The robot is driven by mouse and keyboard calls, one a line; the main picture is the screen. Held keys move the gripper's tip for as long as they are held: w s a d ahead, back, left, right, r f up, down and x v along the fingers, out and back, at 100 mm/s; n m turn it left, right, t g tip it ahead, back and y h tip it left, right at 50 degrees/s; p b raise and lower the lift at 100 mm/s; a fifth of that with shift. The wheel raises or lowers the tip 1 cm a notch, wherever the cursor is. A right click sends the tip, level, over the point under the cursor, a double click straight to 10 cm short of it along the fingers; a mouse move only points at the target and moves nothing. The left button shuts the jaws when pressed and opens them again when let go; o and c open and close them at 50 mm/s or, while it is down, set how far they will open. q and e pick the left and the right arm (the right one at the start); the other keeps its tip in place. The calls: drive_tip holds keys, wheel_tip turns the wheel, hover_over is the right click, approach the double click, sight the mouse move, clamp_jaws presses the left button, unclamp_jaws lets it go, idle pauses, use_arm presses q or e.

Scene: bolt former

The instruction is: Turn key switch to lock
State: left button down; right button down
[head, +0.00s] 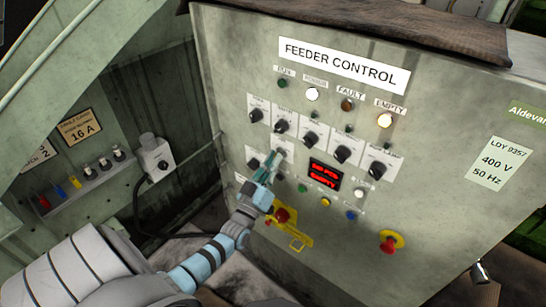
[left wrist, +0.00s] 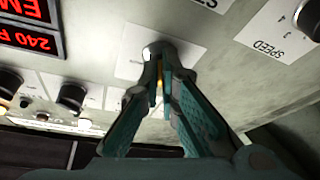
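The key switch (head: 280,152) sits on a white plate in the lower row of the feeder control panel (head: 235,75). My left gripper (head: 274,161) reaches up to it from below left, its teal fingertips at the switch. In the left wrist view, the round switch collar (left wrist: 157,48) stands just beyond the fingertips (left wrist: 160,68). The tips are close together, with a thin yellowish piece, seemingly the key, between them. The fingers hide most of the key, and its angle and the switch's markings cannot be read. My right gripper is not in view.
Black selector knobs (head: 282,126) stand close above the switch. A red display (head: 324,175) is at its right. Another red button (head: 390,243) is at lower right.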

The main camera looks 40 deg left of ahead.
use_arm(q)
drive_tip(key=shift+r+n+g+y+p, duration=0.15)
drive_tip(key=shift+n+g+y+p, duration=0.4)
drive_tip(key=shift+n, duration=1.05)
drive_tip(key=shift+r+n+g+y+p, duration=0.2)
drive_tip(key=shift+n+y+p, duration=0.65)
drive_tip(key=shift+n, duration=0.75)
drive_tip(key=c, duration=1.8)
unclamp_jaws()
drive_tip(key=shift+d, duration=0.1)
drive_tip(key=shift+c, duration=0.2)
drive_tip(key=shift+f, duration=0.1)
drive_tip(key=shift+w+f, duration=0.1)
drive_tip(key=v, duration=1.2)
